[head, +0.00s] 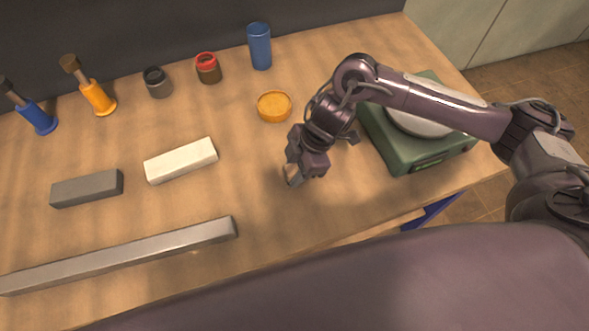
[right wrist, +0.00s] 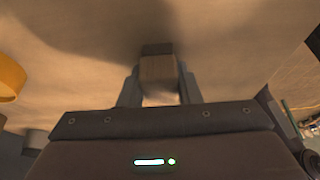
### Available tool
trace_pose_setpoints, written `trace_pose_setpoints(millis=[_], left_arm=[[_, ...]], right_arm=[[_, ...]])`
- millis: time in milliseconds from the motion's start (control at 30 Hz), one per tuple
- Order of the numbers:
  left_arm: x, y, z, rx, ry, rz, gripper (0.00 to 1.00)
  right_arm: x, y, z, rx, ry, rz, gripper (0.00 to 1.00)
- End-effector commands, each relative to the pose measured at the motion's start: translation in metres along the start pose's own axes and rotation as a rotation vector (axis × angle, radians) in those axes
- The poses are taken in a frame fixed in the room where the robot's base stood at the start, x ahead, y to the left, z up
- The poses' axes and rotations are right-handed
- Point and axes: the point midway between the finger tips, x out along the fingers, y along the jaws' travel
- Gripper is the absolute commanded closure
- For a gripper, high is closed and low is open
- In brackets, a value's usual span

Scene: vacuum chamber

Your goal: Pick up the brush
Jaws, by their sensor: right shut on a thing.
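My right gripper (head: 294,166) is over the table, left of the green device. It is shut on a small brown, block-shaped thing (head: 292,175). In the right wrist view this brown block (right wrist: 158,70) sits between the two grey fingers (right wrist: 158,92), with the pale tabletop beyond it. I cannot tell whether this block is the brush, since no bristles show. Two upright things with brown tops, one orange (head: 97,97) and one blue (head: 38,118), stand at the back left and look somewhat like brushes. My left gripper is not in view.
A green device (head: 400,155) with a round pale plate is on the right. An orange dish (head: 274,107), blue cup (head: 260,46), red-topped jar (head: 208,69) and dark jar (head: 158,83) stand behind. White (head: 181,161) and grey (head: 87,189) blocks and a long bar (head: 120,255) lie left.

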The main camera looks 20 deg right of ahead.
Motion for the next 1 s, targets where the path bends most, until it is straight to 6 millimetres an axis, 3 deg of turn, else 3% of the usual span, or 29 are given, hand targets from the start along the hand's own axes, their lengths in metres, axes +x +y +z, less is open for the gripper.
trace_pose_setpoints(millis=[267,500,700,1000], left_arm=[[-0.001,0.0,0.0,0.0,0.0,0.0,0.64],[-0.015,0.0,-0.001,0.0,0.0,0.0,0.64],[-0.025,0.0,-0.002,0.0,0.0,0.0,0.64],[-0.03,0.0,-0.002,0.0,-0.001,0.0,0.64]], right_arm=[[-0.036,0.002,-0.016,-0.004,0.003,0.007,0.92],[-0.106,0.003,-0.043,-0.005,-0.002,0.011,0.92],[-0.148,0.002,-0.061,-0.003,-0.002,0.008,0.92],[-0.179,0.001,-0.074,-0.001,0.0,0.002,0.92]])
